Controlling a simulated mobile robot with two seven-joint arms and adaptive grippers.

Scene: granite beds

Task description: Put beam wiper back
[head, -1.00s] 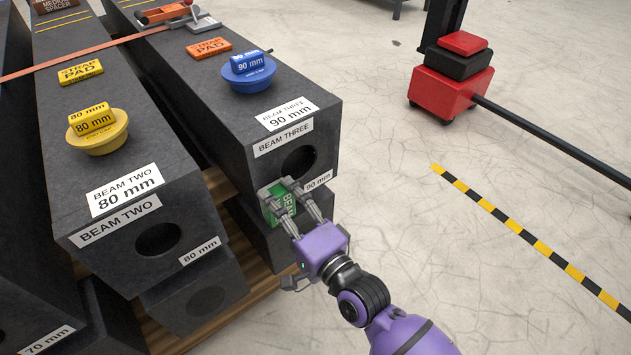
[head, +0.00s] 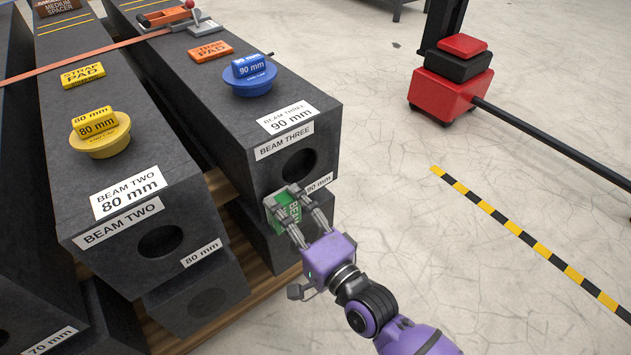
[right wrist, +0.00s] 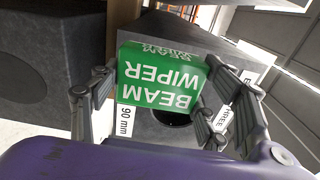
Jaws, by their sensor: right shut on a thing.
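The beam wiper is a green block with white lettering (head: 287,210). My right gripper (head: 297,205) is shut on it, with a finger on either side, in front of the end face of beam three (head: 230,115). In the right wrist view the wiper (right wrist: 160,80) fills the middle, its "BEAM WIPER" lettering upside down between the fingers. Behind it, part of a dark round hole shows. I cannot tell whether the wiper touches the beam. My left gripper is not in view.
Beam two (head: 130,175) lies to the left, with a yellow 80 mm plug (head: 102,140) on top. A blue 90 mm plug (head: 248,82) and an orange strap pad (head: 210,52) sit on beam three.

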